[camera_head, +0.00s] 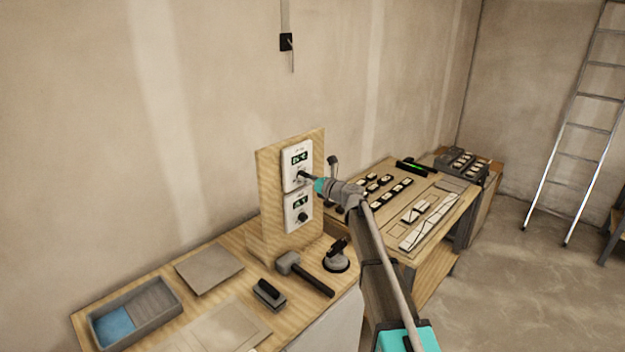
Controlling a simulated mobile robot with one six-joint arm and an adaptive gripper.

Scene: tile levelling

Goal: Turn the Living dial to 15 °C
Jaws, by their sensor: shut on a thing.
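Two white thermostat units are mounted one above the other on an upright wooden board (268,190). The upper unit (291,167) has a small dark display with green digits, too blurred to read for certain. The lower unit (297,204) has a similar display and a dark round dial (302,217) that is uncovered. The labels are too small to tell which one is Living. My gripper (305,177) reaches in from the right and is shut on the upper unit's dial, which its fingers mostly hide.
The bench below holds a mallet (303,272), a suction cup (336,259), a float (268,294), a flat tile (209,267) and a grey tray (170,295) with blue contents. A second table (450,187) with several small pieces stands to the right. A ladder (587,125) leans on the wall.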

